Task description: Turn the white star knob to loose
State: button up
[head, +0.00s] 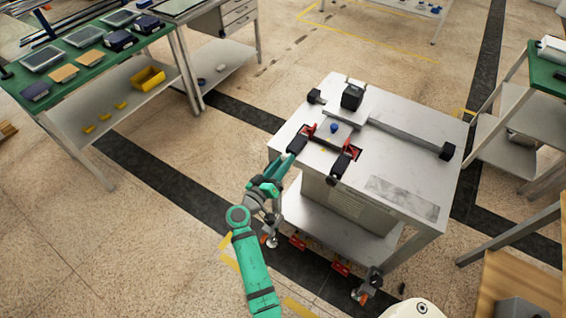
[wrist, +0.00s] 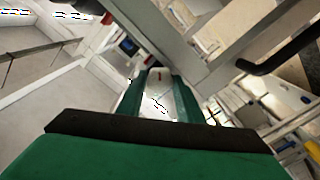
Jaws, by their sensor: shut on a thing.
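The white star knob (wrist: 158,92) shows between the two green fingers in the wrist view, pale with a small dark mark near its top. My gripper (wrist: 159,78) is shut on it, with a finger on either side. In the head view my gripper (head: 284,168) is at the front left edge of the grey metal cart (head: 408,168), just below the tabletop's corner area. The knob is hidden there behind my gripper, and which way it is turned cannot be told.
Red and black clamps (head: 341,168) and a black block (head: 352,96) sit on the cart top beside a long bar (head: 405,136). A green-topped bench (head: 70,65) stands at left, a shelf rack (head: 500,140) at right. Open floor (head: 150,240) lies left of my arm.

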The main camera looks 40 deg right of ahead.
jog(key=n, duration=2.6)
jog(key=shift+f, duration=0.25)
dwell(0.3)
jog(key=o, duration=1.1)
jog(key=shift+r, duration=0.1)
jog(key=shift+c, duration=0.2)
jog(key=v, duration=1.1)
